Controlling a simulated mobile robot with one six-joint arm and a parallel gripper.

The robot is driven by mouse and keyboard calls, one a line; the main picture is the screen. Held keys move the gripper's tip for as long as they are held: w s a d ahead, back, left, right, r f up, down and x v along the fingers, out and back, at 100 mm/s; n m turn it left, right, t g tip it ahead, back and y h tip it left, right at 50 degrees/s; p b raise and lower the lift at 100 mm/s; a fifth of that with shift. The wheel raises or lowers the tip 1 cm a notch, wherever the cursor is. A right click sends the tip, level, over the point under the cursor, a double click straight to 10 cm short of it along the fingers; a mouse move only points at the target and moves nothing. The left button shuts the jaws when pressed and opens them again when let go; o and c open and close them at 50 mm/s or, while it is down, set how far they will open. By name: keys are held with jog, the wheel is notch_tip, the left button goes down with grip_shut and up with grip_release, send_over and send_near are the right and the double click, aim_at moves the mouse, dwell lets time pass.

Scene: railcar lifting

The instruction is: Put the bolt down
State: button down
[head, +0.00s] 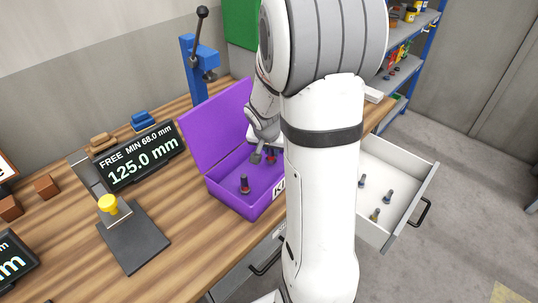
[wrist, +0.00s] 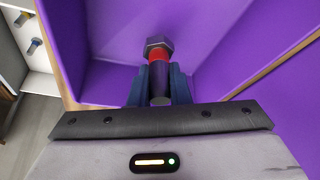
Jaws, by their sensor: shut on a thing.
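A dark bolt with a hex head and a red band (wrist: 158,52) is between the blue-grey fingers of my gripper (wrist: 160,84) in the wrist view. My gripper is shut on it, inside the open purple box (wrist: 113,83). In the head view my gripper (head: 263,156) is low in the purple box (head: 222,187), and my arm hides part of the box. I cannot tell whether the held bolt touches the box floor. Another dark bolt with a red band (head: 244,184) stands upright in the box, left of my gripper.
An open white drawer (head: 410,160) at the right holds several loose bolts. A display reading 125.0 mm (head: 140,157), a yellow-knobbed gauge (head: 108,205) and a blue press (head: 194,67) stand on the wooden bench (head: 190,215). The box lid stands raised at the back.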

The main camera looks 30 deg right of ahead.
notch_tip(320, 180, down, 2)
jog(key=shift+f+b, duration=0.15)
jog(key=shift+b, duration=0.15)
jog(key=c, duration=1.4)
grip_release()
jog(key=shift+o, duration=0.2)
